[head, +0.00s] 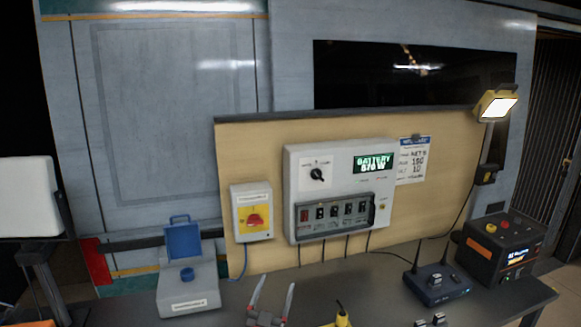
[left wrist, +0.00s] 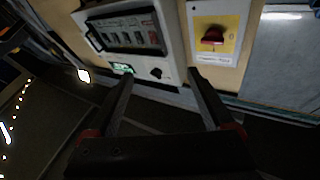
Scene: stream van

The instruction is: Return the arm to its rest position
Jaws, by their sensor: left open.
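My left gripper (head: 275,285) shows at the bottom middle of the head view, with its two fingers pointing up and apart. It is open and empty, in front of the board with the control panel (head: 330,165). In the left wrist view its dark fingers (left wrist: 160,80) stand wide apart with nothing between them. That view shows the panel (left wrist: 168,50) upside down beyond the fingers, along with the red rotary switch (left wrist: 212,36). The rest of my left arm is mostly hidden below the head picture. My right gripper is not in view.
A grey box with a raised blue lid (head: 183,240) stands left on the bench. A yellow switch box (head: 252,211) is on the board. A blue router (head: 437,284) and a black box (head: 500,250) stand right. A yellow item (head: 341,318) lies near the gripper.

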